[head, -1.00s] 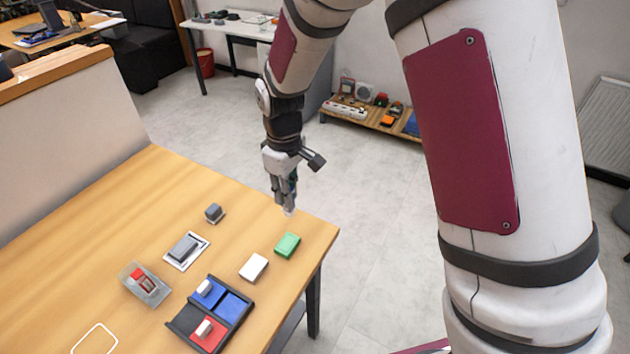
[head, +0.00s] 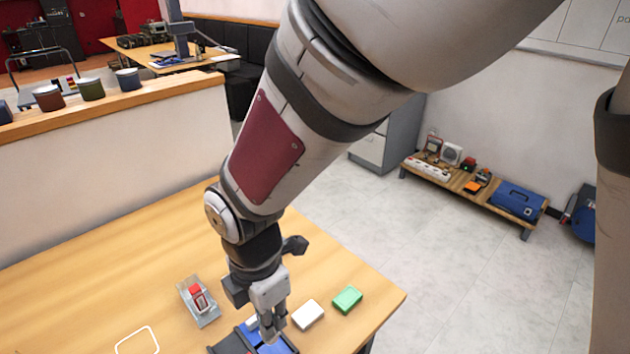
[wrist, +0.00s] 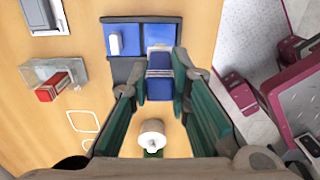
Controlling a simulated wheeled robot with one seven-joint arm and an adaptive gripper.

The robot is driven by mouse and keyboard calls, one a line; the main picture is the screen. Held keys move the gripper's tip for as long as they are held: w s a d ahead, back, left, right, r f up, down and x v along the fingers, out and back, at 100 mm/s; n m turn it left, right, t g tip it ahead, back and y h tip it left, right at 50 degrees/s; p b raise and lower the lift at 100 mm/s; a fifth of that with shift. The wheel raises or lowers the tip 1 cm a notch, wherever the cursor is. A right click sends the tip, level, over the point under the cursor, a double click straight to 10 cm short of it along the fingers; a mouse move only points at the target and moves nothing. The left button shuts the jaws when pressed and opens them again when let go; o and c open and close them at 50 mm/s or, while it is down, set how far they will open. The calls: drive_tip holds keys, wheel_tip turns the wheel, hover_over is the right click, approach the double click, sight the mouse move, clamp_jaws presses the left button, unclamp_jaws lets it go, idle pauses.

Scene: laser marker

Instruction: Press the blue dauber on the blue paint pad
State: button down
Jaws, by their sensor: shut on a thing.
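My gripper (wrist: 161,86) is shut on a blue block with a pale end, seemingly the blue dauber (wrist: 160,64); it points down at the tray. In the head view my gripper (head: 270,326) hangs over the tray. The black tray (wrist: 122,70) holds a bare blue paint pad (wrist: 160,33) at upper right in the wrist view. Beside it is a blue section (wrist: 130,46) with a white piece (wrist: 114,43) on it. The dauber's pale end overlaps the bare pad's near edge; I cannot tell whether they touch. The tray's lower right is hidden.
A clear holder with a red piece (head: 198,298) stands left of the tray. A white block (head: 308,314) and a green block (head: 347,299) lie to its right, near the table's edge. A white outline (head: 137,341) marks the table at the left.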

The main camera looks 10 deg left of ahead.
drive_tip(key=shift+f+b, duration=1.25)
drive_tip(key=shift+f, duration=1.25)
drive_tip(key=shift+f+b, duration=0.4)
drive_tip(key=shift+f, duration=0.2)
idle(0.3)
drive_tip(key=shift+r+p, duration=2.1)
drive_tip(key=shift+r, duration=1.45)
drive_tip(key=shift+w, duration=0.1)
